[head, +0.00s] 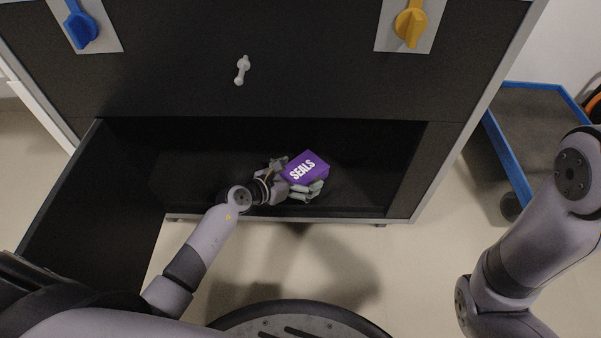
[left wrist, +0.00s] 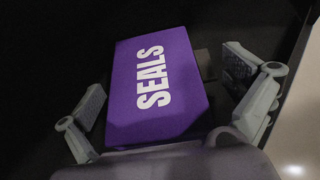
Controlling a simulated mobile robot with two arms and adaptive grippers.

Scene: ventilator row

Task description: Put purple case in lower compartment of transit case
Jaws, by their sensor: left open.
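The purple case (head: 307,168), marked SEALS, is inside the open lower compartment (head: 190,165) of the black transit case (head: 300,80). My left gripper (head: 294,180) reaches into the compartment at the purple case. In the left wrist view the purple case (left wrist: 157,85) lies between the two spread fingers of my left gripper (left wrist: 165,100), with a visible gap on each side. The fingers are open. I cannot tell whether the case's underside rests fully on the compartment floor. My right arm shows at the right, but its gripper is out of view.
An opened black door panel (head: 75,205) stands at the left of the compartment. A blue latch (head: 82,28), a yellow latch (head: 411,27) and a pale handle (head: 242,69) are on the upper front. A blue-edged cart (head: 510,150) stands at the right.

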